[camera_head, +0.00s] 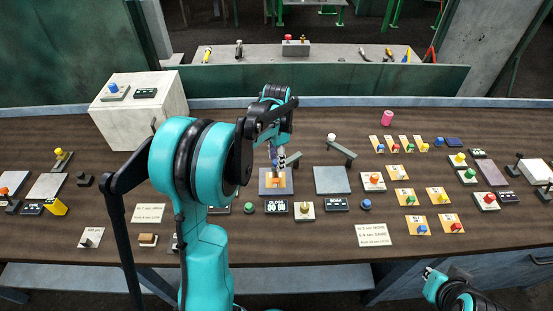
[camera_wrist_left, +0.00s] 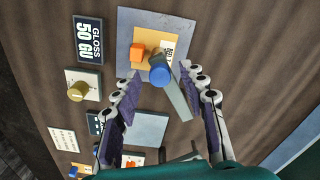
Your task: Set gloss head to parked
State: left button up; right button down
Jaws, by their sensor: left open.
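The gloss station is a grey plate (camera_head: 262,190) with an orange tile, below my left gripper (camera_head: 279,160) in the head view. The left wrist view shows the same plate (camera_wrist_left: 126,28), an orange block (camera_wrist_left: 137,52), a blue round knob (camera_wrist_left: 159,71) and a partly hidden printed label (camera_wrist_left: 169,49). The "GLOSS 50 GU" display (camera_head: 276,207) also shows in the left wrist view (camera_wrist_left: 88,40). Part of my right arm shows at bottom right; its finger state is unclear.
A yellow-knobbed switch (camera_head: 304,210) stands right of the display. A larger grey plate (camera_head: 332,181) with a raised bar (camera_head: 341,150) lies to the right. A pale box (camera_head: 135,108) stands back left. Several orange tiles with coloured knobs fill the right side.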

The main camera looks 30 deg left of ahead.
pick_arm(q)
grip_shut()
jog(key=shift+a, duration=0.15)
jog(key=w+a+m+p, duration=0.3)
jog(key=w+a+m, duration=0.2)
jog(key=w+m, duration=0.5)
jog(key=shift+w+a+m, duration=0.2)
jog(key=shift+w+m, duration=0.1)
jog(key=shift+m, duration=2.7)
